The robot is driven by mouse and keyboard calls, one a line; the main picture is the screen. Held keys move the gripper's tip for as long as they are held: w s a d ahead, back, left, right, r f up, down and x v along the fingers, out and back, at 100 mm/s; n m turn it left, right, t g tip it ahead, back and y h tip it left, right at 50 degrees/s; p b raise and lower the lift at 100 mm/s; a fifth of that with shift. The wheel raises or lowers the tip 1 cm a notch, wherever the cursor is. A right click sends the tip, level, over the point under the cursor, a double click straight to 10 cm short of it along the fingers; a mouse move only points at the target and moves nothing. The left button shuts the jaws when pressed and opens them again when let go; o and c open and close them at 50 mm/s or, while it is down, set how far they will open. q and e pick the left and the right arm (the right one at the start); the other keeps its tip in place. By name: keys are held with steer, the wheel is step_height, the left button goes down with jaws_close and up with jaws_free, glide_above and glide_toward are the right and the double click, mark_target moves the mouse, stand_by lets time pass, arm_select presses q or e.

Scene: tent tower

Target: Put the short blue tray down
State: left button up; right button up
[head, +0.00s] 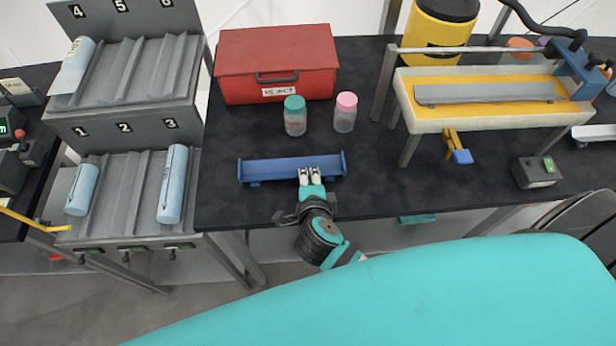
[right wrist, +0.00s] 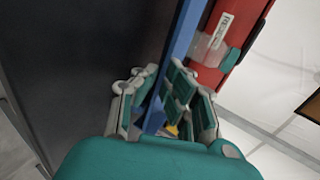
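The short blue tray (head: 270,168) is a long, low piece with raised ends, lying level across the front part of the black table. It shows as a narrow blue strip in the right wrist view (right wrist: 183,40). My right gripper (head: 310,176) reaches in from the front and meets the tray right of its middle. In the right wrist view, the right gripper's fingers (right wrist: 160,92) lie on both sides of the blue strip, closed on it. I cannot tell whether the tray's underside touches the table. My left gripper is not in view.
A red box (head: 276,68) stands behind the tray. Teal-lidded (head: 295,118) and pink-lidded (head: 345,115) jars stand between them. A raised yellow-and-white stand (head: 430,118) is to the right, a numbered grey rack (head: 130,145) to the left.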

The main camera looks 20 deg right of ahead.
steer(key=o, duration=0.5)
steer(key=shift+a, duration=0.1)
steer(key=shift+c, duration=0.2)
steer(key=b+v, duration=0.1)
steer(key=v, duration=1.1)
steer(key=shift+r, duration=0.2)
